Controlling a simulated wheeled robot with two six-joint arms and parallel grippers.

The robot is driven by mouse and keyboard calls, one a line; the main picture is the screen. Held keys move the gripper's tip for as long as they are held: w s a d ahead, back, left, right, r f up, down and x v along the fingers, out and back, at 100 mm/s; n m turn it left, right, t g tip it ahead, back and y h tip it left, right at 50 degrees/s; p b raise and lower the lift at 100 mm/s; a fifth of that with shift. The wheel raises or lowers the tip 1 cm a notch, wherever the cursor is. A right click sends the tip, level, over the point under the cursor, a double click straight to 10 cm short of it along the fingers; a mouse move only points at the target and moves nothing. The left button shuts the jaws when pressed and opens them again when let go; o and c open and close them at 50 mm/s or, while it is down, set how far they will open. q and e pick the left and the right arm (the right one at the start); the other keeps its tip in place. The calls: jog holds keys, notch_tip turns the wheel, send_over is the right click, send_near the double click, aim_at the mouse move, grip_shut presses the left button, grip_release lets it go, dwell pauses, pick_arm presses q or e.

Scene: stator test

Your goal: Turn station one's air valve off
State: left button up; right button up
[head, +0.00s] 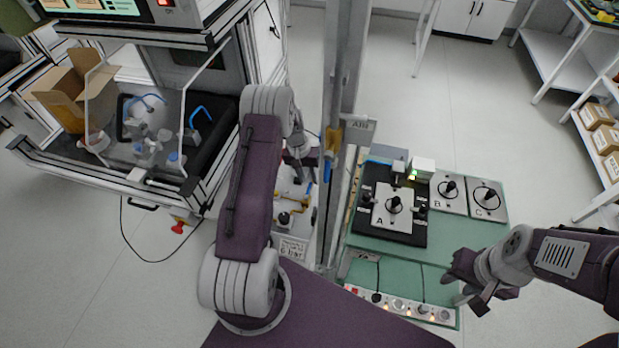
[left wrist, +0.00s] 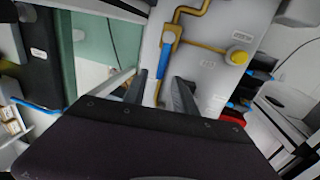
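A yellow air pipe (left wrist: 176,28) runs on a pale panel in the left wrist view. A blue valve lever (left wrist: 164,62) hangs from its fitting, roughly in line with the pipe's short straight run. My left gripper (left wrist: 160,92) is open, and the lever lies between its two dark fingers in the picture; whether they touch it I cannot tell. In the head view the left gripper (head: 300,165) is partly hidden behind my own arm, beside the panel with yellow piping (head: 291,200). My right gripper (head: 472,284) is off to the right, over the green bench's edge; its opening is unclear.
A metal post (head: 335,190) stands close right of the left gripper, with an AIR sign (head: 360,124). The green bench (head: 400,256) carries fixtures A, B and C. A glazed cabinet (head: 155,120) stands left.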

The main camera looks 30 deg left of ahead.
pick_arm(q)
jog(key=shift+d+f, duration=0.1)
jog(key=shift+f, duration=0.35)
jog(key=shift+s+d, duration=0.1)
jog(key=shift+s, duration=0.2)
jog(key=shift+w+f, duration=0.1)
jog(key=shift+c, duration=0.5)
jog(key=shift+w, duration=0.1)
grip_shut()
pick_arm(e)
jog(key=shift+s+d+r, duration=0.1)
jog(key=shift+s+r, duration=0.05)
jog(key=shift+s, duration=0.05)
